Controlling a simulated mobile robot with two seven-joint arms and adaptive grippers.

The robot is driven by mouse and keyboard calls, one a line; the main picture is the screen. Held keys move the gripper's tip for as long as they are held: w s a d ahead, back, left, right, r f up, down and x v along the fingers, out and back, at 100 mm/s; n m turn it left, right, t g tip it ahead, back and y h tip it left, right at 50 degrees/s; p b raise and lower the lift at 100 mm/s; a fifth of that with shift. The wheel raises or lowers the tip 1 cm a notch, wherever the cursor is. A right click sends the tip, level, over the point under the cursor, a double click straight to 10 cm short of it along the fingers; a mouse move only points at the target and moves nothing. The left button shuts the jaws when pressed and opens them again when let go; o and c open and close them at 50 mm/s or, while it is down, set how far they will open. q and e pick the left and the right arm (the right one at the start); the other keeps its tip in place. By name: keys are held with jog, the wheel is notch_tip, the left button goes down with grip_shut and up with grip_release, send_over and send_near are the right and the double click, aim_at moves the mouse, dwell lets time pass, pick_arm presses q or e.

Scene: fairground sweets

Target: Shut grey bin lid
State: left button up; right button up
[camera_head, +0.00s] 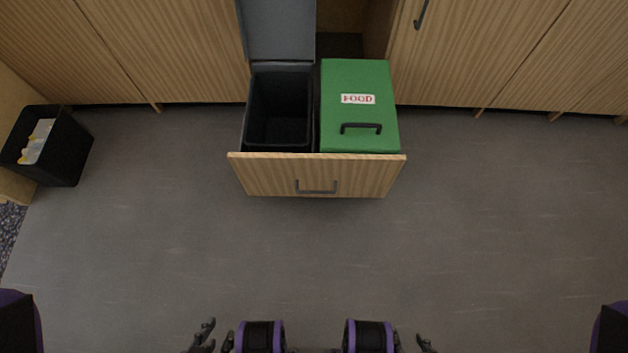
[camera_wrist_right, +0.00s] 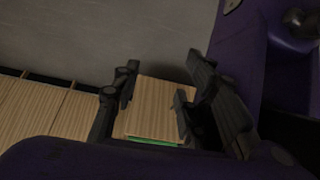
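The grey bin lid (camera_head: 279,28) stands raised at the back of the pulled-out drawer, in the head view. Below it the dark grey bin (camera_head: 281,105) is open, and its inside looks dark and empty. My left gripper (camera_head: 216,338) is at the bottom edge of the head view, fingers apart, well in front of the drawer. My right gripper (camera_head: 411,343) is also at the bottom edge, partly cut off. In the right wrist view the right gripper (camera_wrist_right: 160,85) has its fingers spread with nothing between them. Neither gripper touches the lid.
Beside the grey bin is a green lid (camera_head: 360,105), shut, with a FOOD label and dark handle. The wooden drawer front (camera_head: 316,175) juts into the room. Cabinet doors (camera_head: 160,50) line the back. A black waste bin (camera_head: 62,155) stands far left. The floor between is clear.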

jog(key=shift+w+d, duration=0.25)
jog(key=shift+c, duration=0.4)
